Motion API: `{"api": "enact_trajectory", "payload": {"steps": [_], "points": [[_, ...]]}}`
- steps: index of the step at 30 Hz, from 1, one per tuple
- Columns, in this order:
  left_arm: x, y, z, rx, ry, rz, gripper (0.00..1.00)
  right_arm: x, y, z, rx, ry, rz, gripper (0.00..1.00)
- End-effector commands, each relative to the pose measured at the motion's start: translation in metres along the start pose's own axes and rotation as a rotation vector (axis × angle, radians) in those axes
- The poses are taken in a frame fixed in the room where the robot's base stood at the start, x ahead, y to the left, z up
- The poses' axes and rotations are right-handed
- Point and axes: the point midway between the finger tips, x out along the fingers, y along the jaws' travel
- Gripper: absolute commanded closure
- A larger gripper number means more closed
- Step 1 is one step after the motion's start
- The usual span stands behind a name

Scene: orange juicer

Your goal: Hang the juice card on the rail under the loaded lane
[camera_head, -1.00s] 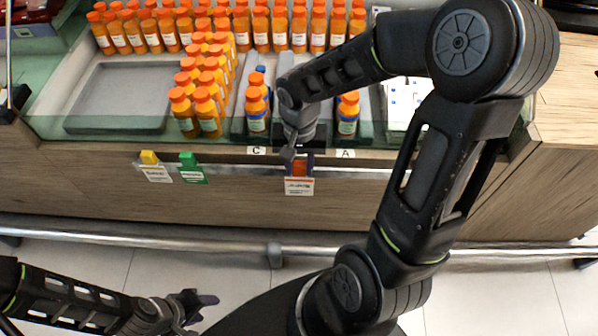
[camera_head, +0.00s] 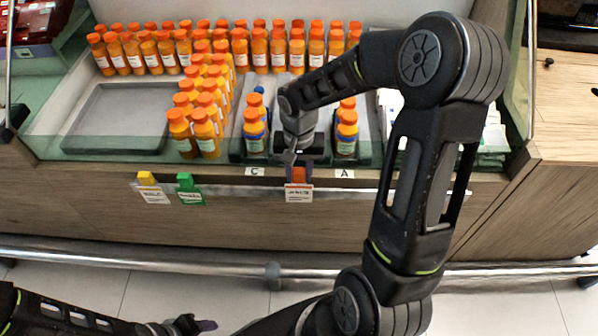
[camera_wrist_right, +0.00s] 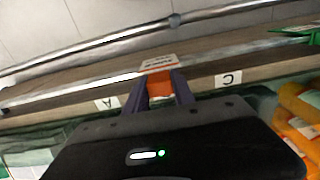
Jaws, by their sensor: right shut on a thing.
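The juice card (camera_head: 298,194), white with an orange clip on top, is in my right gripper (camera_head: 299,165). In the wrist view the two fingers (camera_wrist_right: 160,97) are shut on the orange clip (camera_wrist_right: 159,84), with the white card (camera_wrist_right: 158,63) beyond. The card overlaps the metal rail (camera_head: 345,191) between labels C (camera_head: 254,171) and A (camera_head: 344,173); I cannot tell whether it touches the rail. Bottles stand in the lanes above C (camera_head: 254,130) and A (camera_head: 346,132). My arm hides much of the middle lane. My left gripper (camera_head: 195,325) is low at the bottom edge, its jaws unclear.
A yellow-clipped card (camera_head: 150,188) and a green card (camera_head: 188,190) hang on the rail to the left. Several juice bottles (camera_head: 204,125) stand on the shelf beside an empty grey tray (camera_head: 118,118). A metal bumper bar (camera_head: 180,262) runs along the front.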

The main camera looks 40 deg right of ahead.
Motion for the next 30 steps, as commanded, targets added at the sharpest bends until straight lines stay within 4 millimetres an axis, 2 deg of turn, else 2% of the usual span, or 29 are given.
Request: {"api": "enact_trajectory", "payload": {"steps": [1,9,23,24,30], "points": [[0.007,-0.003,0.000,0.000,0.000,0.000,0.53,0.009,0.000,0.000,0.000,0.000,0.000,1.00],[0.019,-0.007,0.000,0.000,0.000,0.000,0.53,0.024,0.000,0.000,0.000,0.000,0.000,1.00],[0.021,-0.008,0.000,0.000,0.000,0.000,0.53,0.027,0.000,0.000,0.000,0.000,0.000,1.00],[0.021,-0.008,0.000,0.000,0.000,0.000,0.53,0.027,0.000,0.000,0.000,0.000,0.000,0.67],[0.021,-0.008,0.000,0.000,0.000,0.000,0.53,0.027,0.000,0.000,0.000,0.000,0.000,0.51]]}}
